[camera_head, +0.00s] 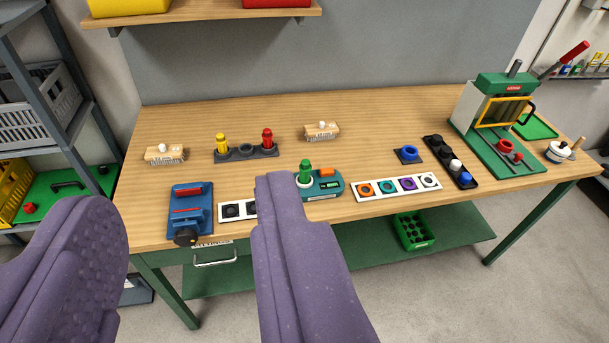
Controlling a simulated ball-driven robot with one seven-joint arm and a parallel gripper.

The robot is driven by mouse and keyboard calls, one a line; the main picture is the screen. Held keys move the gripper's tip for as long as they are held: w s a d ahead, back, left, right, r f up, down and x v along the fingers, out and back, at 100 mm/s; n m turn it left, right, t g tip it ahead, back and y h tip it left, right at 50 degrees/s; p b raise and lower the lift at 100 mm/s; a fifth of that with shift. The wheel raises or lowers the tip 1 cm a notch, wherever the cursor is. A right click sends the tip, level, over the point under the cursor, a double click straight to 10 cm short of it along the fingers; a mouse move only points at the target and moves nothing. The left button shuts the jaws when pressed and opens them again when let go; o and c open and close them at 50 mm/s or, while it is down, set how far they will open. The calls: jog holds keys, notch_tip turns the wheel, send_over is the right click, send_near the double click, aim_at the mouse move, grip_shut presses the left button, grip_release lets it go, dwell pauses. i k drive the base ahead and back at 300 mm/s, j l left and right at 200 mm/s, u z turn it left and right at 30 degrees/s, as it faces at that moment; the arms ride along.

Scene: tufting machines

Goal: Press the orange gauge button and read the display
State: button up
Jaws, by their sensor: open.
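The gauge (324,188) is a teal block near the front edge of the wooden bench, just right of my right finger. A small orange button (327,172) is on its top, and a small dark display (329,185) with a green mark sits in front of it; I cannot read it. A green knobbed plug (305,172) stands upright at the gauge's left end. My gripper (182,195) has two purple fingers spread wide apart, open with nothing between them. The right finger hides part of the gauge's left side and of a white strip.
A blue clamp (191,207) stands left of the right finger. A white strip with coloured rings (396,187) lies right of the gauge. Brushes (322,130) and a holder with yellow and red plugs (246,152) are behind. A green press (500,120) is at right.

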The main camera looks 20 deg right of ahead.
aim_at(325, 171)
jog(key=i+l, duration=0.3)
jog(key=i, duration=0.2)
jog(key=i+l, duration=0.35)
jog(key=i, duration=0.15)
jog(key=i+l, duration=0.3)
jog(key=i, duration=0.2)
jog(key=i+l, duration=0.3)
jog(key=i, duration=0.2)
